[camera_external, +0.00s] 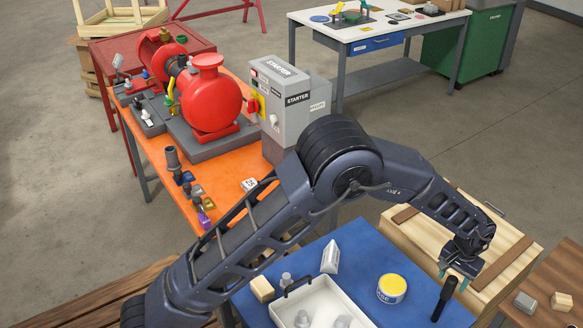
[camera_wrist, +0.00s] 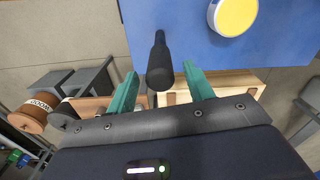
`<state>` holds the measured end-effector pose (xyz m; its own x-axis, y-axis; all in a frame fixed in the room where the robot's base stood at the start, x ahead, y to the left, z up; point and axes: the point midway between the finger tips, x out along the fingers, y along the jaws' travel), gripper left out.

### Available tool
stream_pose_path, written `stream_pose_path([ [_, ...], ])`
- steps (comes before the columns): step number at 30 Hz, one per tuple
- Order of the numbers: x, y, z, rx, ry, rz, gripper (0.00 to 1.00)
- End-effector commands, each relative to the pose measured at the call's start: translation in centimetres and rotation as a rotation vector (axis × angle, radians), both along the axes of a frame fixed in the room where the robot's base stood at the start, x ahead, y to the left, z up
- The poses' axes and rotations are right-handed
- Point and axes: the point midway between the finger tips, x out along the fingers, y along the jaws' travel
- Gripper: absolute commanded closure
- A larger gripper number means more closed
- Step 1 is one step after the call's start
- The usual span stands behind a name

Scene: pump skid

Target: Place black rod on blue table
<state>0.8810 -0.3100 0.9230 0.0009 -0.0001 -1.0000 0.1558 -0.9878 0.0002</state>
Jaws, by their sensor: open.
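The black rod (camera_external: 444,300) shows over the right part of the blue table (camera_external: 235,300). In the wrist view the rod (camera_wrist: 160,62) lies between the two teal fingertips, with its thicker end toward me and clear gaps on both sides. My gripper (camera_external: 456,279) is open at the rod's upper end, near the table's right edge. In the wrist view my gripper (camera_wrist: 160,72) is not closed on anything. The blue table (camera_wrist: 160,15) is behind the rod. I cannot tell whether the rod's far end touches the table.
A yellow-lidded tin (camera_external: 391,289) stands left of the rod. A white tray (camera_external: 365,318) with grey parts, a wooden block (camera_external: 262,289) and a white wedge-shaped item (camera_external: 330,257) are further left. A wooden crate (camera_external: 480,238) adjoins the table's right side. The orange pump bench (camera_external: 165,155) is behind.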

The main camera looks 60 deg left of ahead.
Motion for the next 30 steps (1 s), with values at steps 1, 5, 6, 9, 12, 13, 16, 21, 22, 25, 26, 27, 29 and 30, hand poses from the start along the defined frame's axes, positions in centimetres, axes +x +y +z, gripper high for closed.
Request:
stream_pose_path([
  [1, 0.0, 0.0, 1.1, -0.001, -0.001, 0.0, 0.48],
  [5, 0.0, 0.0, 3.5, -0.001, -0.001, 0.0, 0.48],
  [6, 0.0, 0.0, 4.1, -0.001, -0.001, 0.0, 0.48],
  [9, 0.0, 0.0, 5.3, -0.001, -0.001, 0.001, 0.48],
  [12, 0.0, 0.0, 6.1, -0.001, 0.0, 0.001, 0.48],
  [13, 0.0, 0.0, 6.3, -0.001, 0.0, 0.001, 0.48],
  [16, -0.2, 0.2, 7.1, -0.002, -0.002, 0.0, 0.48],
  [21, -1.8, 2.0, 10.6, -0.013, -0.022, -0.003, 0.48],
  [22, -2.3, 2.5, 11.5, -0.015, -0.028, -0.004, 0.48],
  [25, -4.1, 4.2, 14.6, -0.024, -0.047, -0.012, 0.48],
  [26, -4.7, 4.7, 15.5, -0.026, -0.053, -0.013, 0.48],
  [27, -5.5, 5.4, 16.6, -0.029, -0.061, -0.016, 0.48],
  [29, -6.8, 6.4, 18.2, -0.032, -0.072, -0.021, 0.48],
  [30, -7.7, 7.1, 19.2, -0.035, -0.079, -0.024, 0.48],
])
